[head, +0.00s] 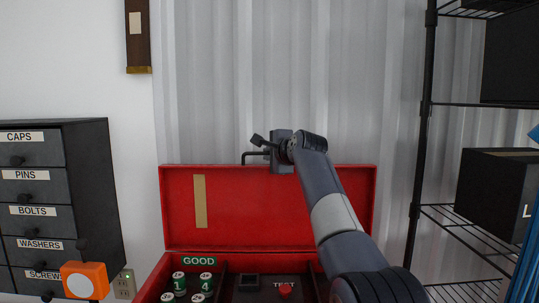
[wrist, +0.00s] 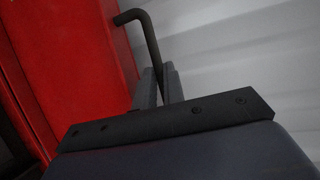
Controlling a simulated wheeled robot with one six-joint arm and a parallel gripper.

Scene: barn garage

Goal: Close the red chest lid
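The red chest's lid (head: 285,207) stands open and upright behind the chest body, its inner face towards me. The chest (head: 152,280) is cut off by the bottom of the head view. A black bent handle (head: 244,157) rises at the lid's top edge; it also shows in the wrist view (wrist: 145,27), beside the red lid (wrist: 85,60). My gripper (head: 268,152) is at this handle, above the lid's top edge. In the wrist view its two fingers (wrist: 160,88) are close together with the handle's rod between them. The fingertips are partly hidden.
Inside the chest are several green batteries (head: 179,282) under a GOOD label and a red TEST button (head: 285,291). A labelled drawer cabinet (head: 90,190) stands at left, with an orange object (head: 84,281) before it. A black wire shelf (head: 424,150) stands at right.

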